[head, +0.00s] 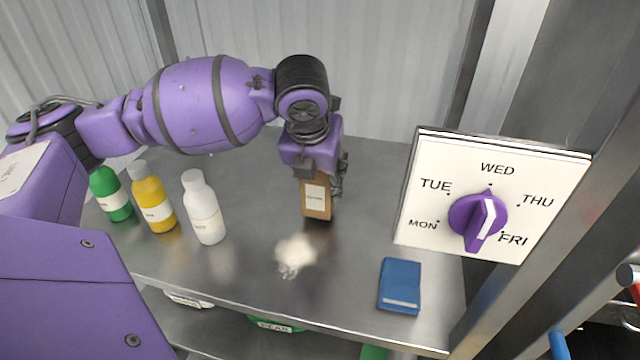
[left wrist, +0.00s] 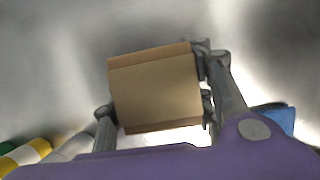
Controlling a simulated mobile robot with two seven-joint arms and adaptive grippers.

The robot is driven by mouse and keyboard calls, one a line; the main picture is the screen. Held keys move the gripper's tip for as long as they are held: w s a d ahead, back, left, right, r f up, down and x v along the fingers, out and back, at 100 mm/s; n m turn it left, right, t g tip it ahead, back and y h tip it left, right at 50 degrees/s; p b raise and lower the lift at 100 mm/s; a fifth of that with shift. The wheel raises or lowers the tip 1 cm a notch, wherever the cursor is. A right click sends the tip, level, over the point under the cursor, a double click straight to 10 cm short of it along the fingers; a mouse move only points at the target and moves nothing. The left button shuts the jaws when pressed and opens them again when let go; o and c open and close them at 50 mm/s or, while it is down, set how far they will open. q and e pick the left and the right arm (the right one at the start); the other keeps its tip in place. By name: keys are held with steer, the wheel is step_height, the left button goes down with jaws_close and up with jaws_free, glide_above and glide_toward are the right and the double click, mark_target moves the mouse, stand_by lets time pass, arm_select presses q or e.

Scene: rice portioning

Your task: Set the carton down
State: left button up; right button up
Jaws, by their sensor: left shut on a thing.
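A brown carton (head: 317,201) with a white label is held upright in my left gripper (head: 318,172), over the steel table (head: 250,185). In the left wrist view the carton's top (left wrist: 155,88) sits between the two fingers of my left gripper (left wrist: 158,95), which are shut on it. I cannot tell whether the carton's base touches the table. A white heap of rice (head: 295,253) lies on the table in front of the carton. My right gripper is not in view.
Green (head: 112,195), yellow (head: 153,200) and white (head: 204,208) bottles stand at the left. A blue box (head: 399,286) lies at the front right. A day dial panel (head: 490,195) stands at the right. Below the table edge, a green container (head: 275,324) shows.

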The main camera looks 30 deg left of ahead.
arm_select(q)
steer(key=shift+f, duration=0.85)
steer(key=o, duration=1.4)
steer(key=shift+f, duration=0.1)
steer(key=shift+o, duration=0.2)
